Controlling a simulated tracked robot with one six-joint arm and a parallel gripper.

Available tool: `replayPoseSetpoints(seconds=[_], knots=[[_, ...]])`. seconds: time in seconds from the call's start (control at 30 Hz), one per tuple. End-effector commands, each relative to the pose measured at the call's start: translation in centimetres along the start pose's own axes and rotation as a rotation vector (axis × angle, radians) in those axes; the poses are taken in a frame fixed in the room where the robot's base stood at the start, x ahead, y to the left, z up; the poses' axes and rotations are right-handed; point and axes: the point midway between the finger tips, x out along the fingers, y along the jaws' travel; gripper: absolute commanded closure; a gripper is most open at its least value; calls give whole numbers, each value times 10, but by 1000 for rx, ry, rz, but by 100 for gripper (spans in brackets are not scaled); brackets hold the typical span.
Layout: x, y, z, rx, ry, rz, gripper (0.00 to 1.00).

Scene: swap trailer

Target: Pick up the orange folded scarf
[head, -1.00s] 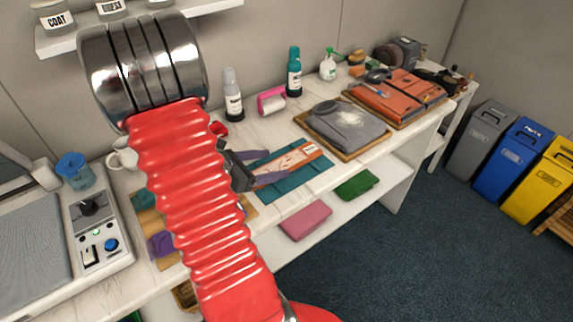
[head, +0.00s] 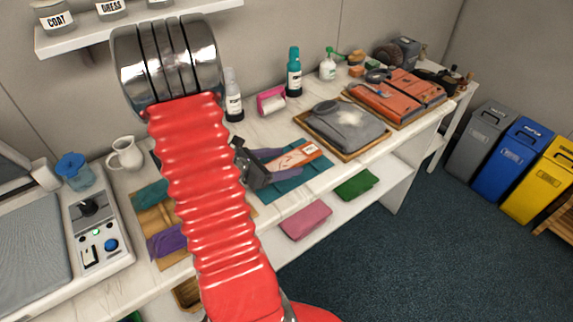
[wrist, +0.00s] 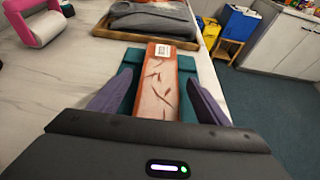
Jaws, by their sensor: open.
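The orange folded scarf (wrist: 158,85) has a pale, leaf-patterned face and a white label at its far end. It lies on a teal folded cloth (head: 296,188) on the white counter; the scarf also shows in the head view (head: 292,158). My gripper (head: 278,163) is open, its purple-grey fingers pointing along the counter toward the scarf. In the wrist view the fingers (wrist: 158,98) spread to either side of the scarf's near part, with nothing held. The scarf's nearest end is hidden behind the gripper body.
A grey folded garment on a wooden tray (head: 352,155) lies beyond the scarf. A pink roll holder (head: 270,100) and bottles (head: 294,72) stand along the wall. Pink (head: 306,220) and green (head: 357,185) cloths lie on the lower shelf. A white pitcher (head: 127,154) stands at left.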

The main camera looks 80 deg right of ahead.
Motion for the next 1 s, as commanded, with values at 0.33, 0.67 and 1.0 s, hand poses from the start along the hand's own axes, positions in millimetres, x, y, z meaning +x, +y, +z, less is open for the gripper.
replayPoseSetpoints(seconds=[0.33, 0.67, 1.0], knots=[[0, 0, 0, 0, 0, 0, 44], [0, 0, 0, 0, 0, 1, 67], [0, 0, 0, 0, 0, 1, 78]])
